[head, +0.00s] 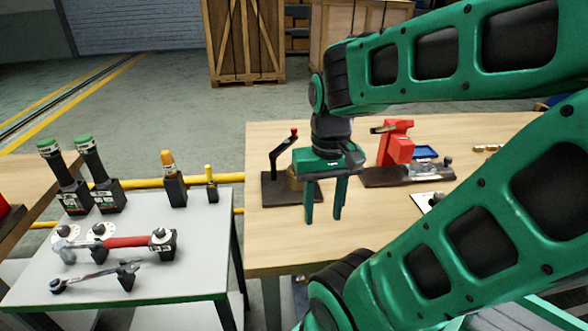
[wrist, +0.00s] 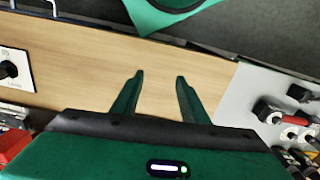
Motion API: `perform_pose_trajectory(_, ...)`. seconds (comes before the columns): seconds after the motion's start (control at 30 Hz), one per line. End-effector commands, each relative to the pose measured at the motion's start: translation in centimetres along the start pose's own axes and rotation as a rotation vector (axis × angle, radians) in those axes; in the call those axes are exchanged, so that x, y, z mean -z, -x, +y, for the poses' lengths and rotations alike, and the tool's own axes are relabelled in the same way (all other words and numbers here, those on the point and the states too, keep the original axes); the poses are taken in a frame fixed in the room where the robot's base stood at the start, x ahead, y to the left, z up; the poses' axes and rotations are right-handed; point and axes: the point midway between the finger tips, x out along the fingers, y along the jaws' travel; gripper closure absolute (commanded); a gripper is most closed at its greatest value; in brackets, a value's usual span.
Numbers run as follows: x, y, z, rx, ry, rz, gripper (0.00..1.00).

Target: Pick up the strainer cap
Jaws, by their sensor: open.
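I cannot tell for sure which thing is the strainer cap. A white card with a dark round knob-like part (head: 432,199) lies on the wooden table, partly behind my arm. It also shows at the left edge of the wrist view (wrist: 10,72). My gripper (head: 323,219) points down over the left part of the wooden table, with its fingers apart and nothing between them. In the wrist view, bare wood shows between the fingers of my gripper (wrist: 160,76).
A dark stand with a red-knobbed lever (head: 284,155) is just behind my gripper. The grey table (head: 190,267) at left holds a red-handled hammer (head: 128,241), a wrench (head: 95,278) and upright holders.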

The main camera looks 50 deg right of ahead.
Motion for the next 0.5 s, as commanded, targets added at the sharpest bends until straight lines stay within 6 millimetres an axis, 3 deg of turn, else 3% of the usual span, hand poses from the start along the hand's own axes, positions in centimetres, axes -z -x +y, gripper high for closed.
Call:
perform_pose_trajectory(0.17, 2.8, 2.1, -0.4, 0.000, -0.199, 0.010, 0.60)
perform_pose_trajectory(0.5, 15.2, 7.9, -0.7, 0.001, -0.970, 0.018, 0.60)
